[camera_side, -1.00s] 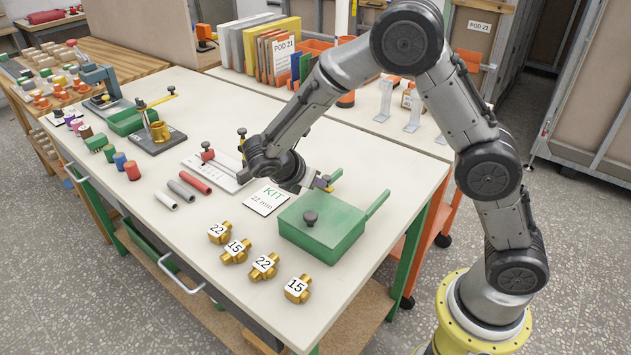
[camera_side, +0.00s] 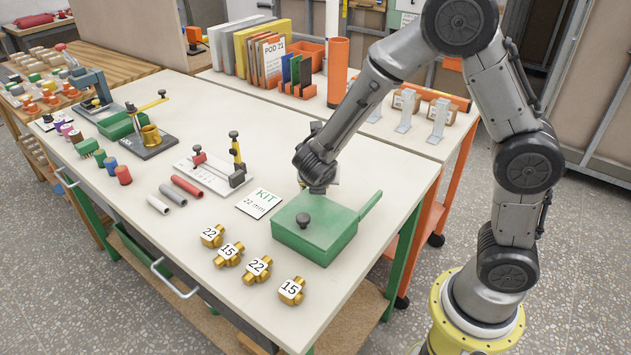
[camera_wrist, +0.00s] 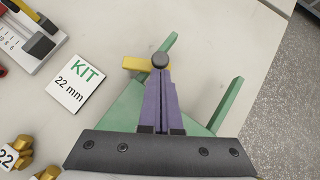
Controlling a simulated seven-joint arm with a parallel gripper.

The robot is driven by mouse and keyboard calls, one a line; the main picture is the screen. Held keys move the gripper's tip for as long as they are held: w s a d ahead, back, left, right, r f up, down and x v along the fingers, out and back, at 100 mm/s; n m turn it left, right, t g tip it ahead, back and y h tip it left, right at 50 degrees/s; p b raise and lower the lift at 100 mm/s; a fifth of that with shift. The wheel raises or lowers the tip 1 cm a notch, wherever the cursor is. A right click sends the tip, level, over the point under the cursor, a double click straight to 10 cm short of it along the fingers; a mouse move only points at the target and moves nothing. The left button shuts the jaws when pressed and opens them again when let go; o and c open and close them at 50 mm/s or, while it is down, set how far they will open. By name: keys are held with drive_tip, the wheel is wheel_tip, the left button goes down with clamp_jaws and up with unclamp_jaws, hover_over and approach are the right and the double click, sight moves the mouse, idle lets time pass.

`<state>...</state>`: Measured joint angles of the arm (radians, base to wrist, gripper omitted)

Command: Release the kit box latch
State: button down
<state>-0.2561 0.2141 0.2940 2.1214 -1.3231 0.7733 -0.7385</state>
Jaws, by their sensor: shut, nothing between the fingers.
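The green kit box (camera_side: 318,238) sits near the bench's right edge, with a dark knob (camera_side: 304,219) on its lid and a green bar (camera_side: 370,204) at its back right. My gripper (camera_side: 318,188) points down just behind the box; its fingertips are hidden there. In the wrist view my gripper (camera_wrist: 161,74) has its purple fingers shut and empty. Their tips are right at a dark round knob (camera_wrist: 160,60); I cannot tell whether they touch. A yellow latch bar (camera_wrist: 134,63) extends left from this knob. The side view hides the latch.
The "KIT 22 mm" card (camera_side: 259,203) lies left of the box. Several brass fittings (camera_side: 258,268) stand in front. A clamp fixture (camera_side: 214,174) and grey and red tubes (camera_side: 187,186) are further left. Bare bench lies between the box and the back.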

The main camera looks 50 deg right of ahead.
drive_tip(key=d+n+t+y, duration=0.1)
drive_tip(key=d+n, duration=0.2)
drive_tip(key=d+n+t+y, duration=0.1)
drive_tip(key=shift+w+d+n+t+y, duration=0.25)
drive_tip(key=shift+w+n+t+y, duration=0.05)
drive_tip(key=shift+w, duration=0.05)
drive_tip(key=shift+w+d, duration=0.7)
drive_tip(key=shift+d, duration=0.05)
drive_tip(key=shift+w, duration=0.1)
idle(0.5)
drive_tip(key=s+r, duration=0.7)
drive_tip(key=s, duration=0.4)
drive_tip(key=shift+a, duration=0.45)
